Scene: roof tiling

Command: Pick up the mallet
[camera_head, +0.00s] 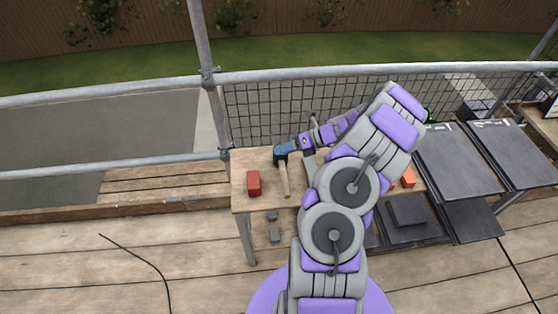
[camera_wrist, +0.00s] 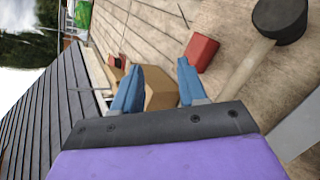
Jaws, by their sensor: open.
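The mallet has a black head (camera_head: 280,161) and a pale wooden handle (camera_head: 285,183). It lies on the wooden table, with its handle pointing toward the near edge. In the wrist view, its head (camera_wrist: 280,17) is at the top right and its handle (camera_wrist: 246,68) slants down behind my gripper. My gripper (camera_head: 283,149) is at the head end of the mallet in the head view. In the wrist view, my gripper (camera_wrist: 158,75) has its two blue fingers apart, and the mallet lies to their right, not between them. I cannot tell the height gap.
A red block (camera_head: 253,183) lies left of the mallet; it also shows beside the right finger in the wrist view (camera_wrist: 201,52). The wooden table (camera_head: 240,203) stands by a mesh-backed metal railing (camera_head: 120,82). Dark tiles (camera_head: 455,160) are stacked to the right.

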